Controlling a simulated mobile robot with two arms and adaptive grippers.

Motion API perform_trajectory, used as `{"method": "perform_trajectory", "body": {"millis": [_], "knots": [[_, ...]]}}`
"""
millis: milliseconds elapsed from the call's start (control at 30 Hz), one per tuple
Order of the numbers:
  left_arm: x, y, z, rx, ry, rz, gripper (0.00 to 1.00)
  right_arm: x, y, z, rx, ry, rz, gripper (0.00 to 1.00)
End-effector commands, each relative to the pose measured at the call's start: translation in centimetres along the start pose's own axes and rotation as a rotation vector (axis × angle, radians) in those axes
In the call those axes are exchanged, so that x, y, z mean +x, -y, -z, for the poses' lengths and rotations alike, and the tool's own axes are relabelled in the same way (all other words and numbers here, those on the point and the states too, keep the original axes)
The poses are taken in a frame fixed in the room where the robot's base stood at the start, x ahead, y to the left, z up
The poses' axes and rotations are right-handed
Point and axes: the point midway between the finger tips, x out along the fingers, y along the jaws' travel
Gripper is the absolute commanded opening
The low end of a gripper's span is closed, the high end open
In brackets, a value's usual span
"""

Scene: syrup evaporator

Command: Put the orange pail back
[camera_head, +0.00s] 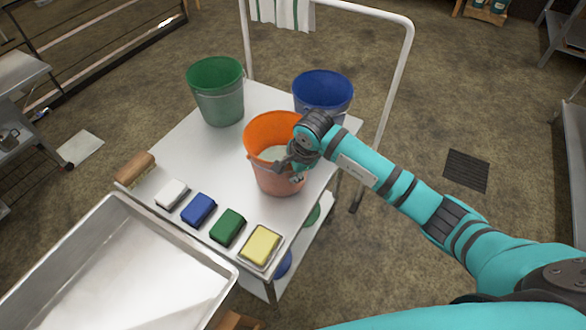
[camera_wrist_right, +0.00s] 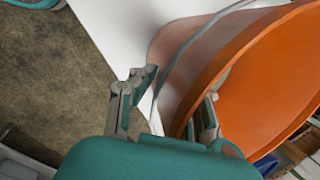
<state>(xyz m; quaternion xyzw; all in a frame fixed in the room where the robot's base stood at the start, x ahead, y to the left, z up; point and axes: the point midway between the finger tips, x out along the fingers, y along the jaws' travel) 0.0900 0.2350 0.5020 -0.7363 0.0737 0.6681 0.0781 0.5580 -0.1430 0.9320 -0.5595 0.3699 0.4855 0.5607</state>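The orange pail (camera_head: 262,134) stands upright on the white cart top (camera_head: 165,158), in front of the green and blue pails. Something pale shows inside it. My right gripper (camera_head: 291,168) is at the pail's right side, by its rim. In the right wrist view the gripper (camera_wrist_right: 172,103) is open, with one finger outside the pail wall (camera_wrist_right: 188,55) and the other by the inner side of the rim. A thin wire handle crosses between the fingers. Finger contact with the pail cannot be told. My left gripper is not in view.
A green pail (camera_head: 217,92) and a blue pail (camera_head: 323,91) stand at the back of the cart. A brush (camera_head: 134,169) and white, blue, green and yellow blocks (camera_head: 262,245) line the front. A metal pan (camera_head: 120,262) is nearer. A white rail (camera_head: 407,70) rises behind.

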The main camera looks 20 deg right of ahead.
Motion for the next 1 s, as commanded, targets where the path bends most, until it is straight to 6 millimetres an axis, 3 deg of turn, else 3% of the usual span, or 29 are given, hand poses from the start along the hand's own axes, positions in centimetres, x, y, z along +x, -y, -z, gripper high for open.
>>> {"method": "perform_trajectory", "body": {"millis": [133, 467, 567, 1000], "knots": [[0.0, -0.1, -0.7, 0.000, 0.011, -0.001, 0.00, 0.0, 0.0, 0.0, 0.000, 0.000, 0.001, 0.29], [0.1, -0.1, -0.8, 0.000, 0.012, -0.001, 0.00, -0.5, 0.1, 0.1, -0.001, -0.001, 0.004, 0.29], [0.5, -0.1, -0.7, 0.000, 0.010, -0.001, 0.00, -1.7, 0.2, 0.1, -0.001, -0.001, 0.006, 0.29], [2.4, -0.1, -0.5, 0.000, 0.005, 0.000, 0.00, -10.3, 0.1, 0.1, -0.001, -0.001, 0.006, 0.29]]}}
